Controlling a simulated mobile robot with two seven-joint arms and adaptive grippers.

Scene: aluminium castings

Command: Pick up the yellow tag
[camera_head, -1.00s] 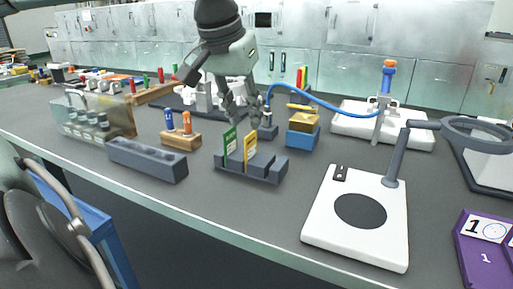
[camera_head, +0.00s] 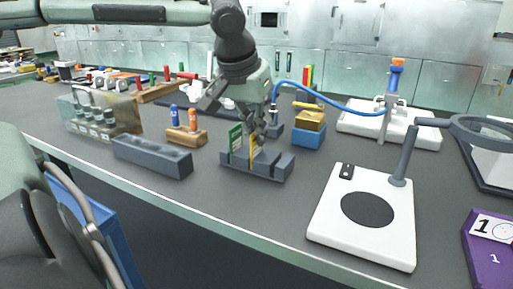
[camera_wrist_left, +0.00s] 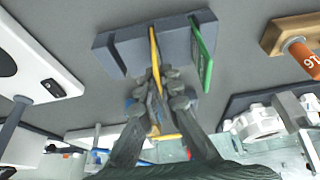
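The yellow tag (camera_head: 252,149) stands upright in a slot of the dark grey rack (camera_head: 238,171), to the right of the green tag (camera_head: 235,140). My left gripper (camera_head: 259,140) is down at the yellow tag from above. In the left wrist view, the fingers of my left gripper (camera_wrist_left: 158,76) stand close on both sides of the yellow tag (camera_wrist_left: 153,42). I cannot tell whether they press on it. The rack (camera_wrist_left: 180,42) and the green tag (camera_wrist_left: 201,58) show beside it, the green tag near the right finger. My right gripper is not in view.
A long grey block (camera_head: 152,158) and a wooden holder (camera_head: 186,136) with blue and orange pieces stand left of the rack. A blue box (camera_head: 309,138) stands behind right. A white stand base (camera_head: 330,222) lies right. The bench's front edge is near.

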